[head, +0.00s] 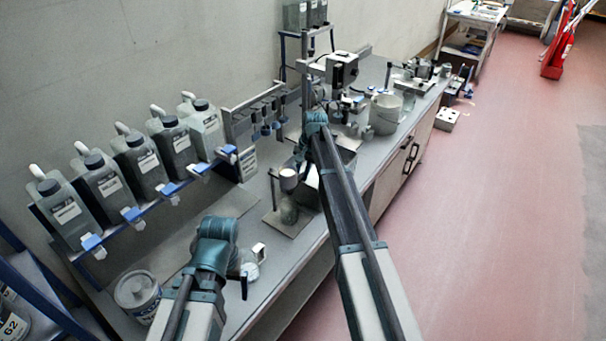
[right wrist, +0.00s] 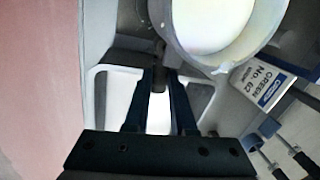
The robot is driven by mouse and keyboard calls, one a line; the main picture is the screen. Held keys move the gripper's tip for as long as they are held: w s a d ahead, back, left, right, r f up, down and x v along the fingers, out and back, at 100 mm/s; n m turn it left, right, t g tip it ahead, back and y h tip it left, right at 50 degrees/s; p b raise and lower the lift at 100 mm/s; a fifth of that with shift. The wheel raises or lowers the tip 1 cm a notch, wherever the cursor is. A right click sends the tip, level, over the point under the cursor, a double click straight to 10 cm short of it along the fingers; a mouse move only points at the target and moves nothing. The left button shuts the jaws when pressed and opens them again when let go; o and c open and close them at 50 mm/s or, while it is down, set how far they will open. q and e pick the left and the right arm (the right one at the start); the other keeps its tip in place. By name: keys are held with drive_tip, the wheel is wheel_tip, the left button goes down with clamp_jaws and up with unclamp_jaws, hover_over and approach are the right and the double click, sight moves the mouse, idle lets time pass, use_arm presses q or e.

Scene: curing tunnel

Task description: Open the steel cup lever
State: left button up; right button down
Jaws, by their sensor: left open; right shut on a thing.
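The steel cup (head: 288,183) sits on a stand above a jar (head: 288,211) on the bench. In the right wrist view the cup (right wrist: 183,48) is at the top and holds a pale liquid. A dark grey lever (right wrist: 158,92) comes from beside the cup towards my right gripper (right wrist: 160,78). The right gripper's fingers are shut on this lever. In the head view the right gripper is at the cup's far right side, mostly hidden by my wrist. My left gripper (head: 243,282) is open over the front of the bench, left of the cup and apart from it; its fingers are partly hidden.
Several jugs (head: 118,170) with blue taps line the wall at left. A paint can (head: 137,292) stands at the near left. A white bucket (head: 384,113) stands farther back.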

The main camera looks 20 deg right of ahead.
drive_tip(key=a+n, duration=0.1)
drive_tip(key=n, duration=0.2)
drive_tip(key=w+a+n+g, duration=0.1)
drive_tip(key=n, duration=0.2)
drive_tip(key=a+n, duration=0.1)
drive_tip(key=n, duration=0.3)
drive_tip(key=shift+w+g+y, duration=0.2)
drive_tip(key=shift+g+y, duration=0.1)
drive_tip(key=shift+g, duration=0.1)
idle(0.3)
drive_tip(key=c, duration=0.8)
unclamp_jaws()
drive_tip(key=shift+o, duration=0.2)
drive_tip(key=shift+r, duration=0.1)
wheel_tip(320, 180, up, 13)
drive_tip(key=d+p, duration=0.2)
drive_tip(key=p, duration=1.1)
drive_tip(key=shift+w+d+r+p, duration=0.2)
drive_tip(key=shift+d+p, duration=0.1)
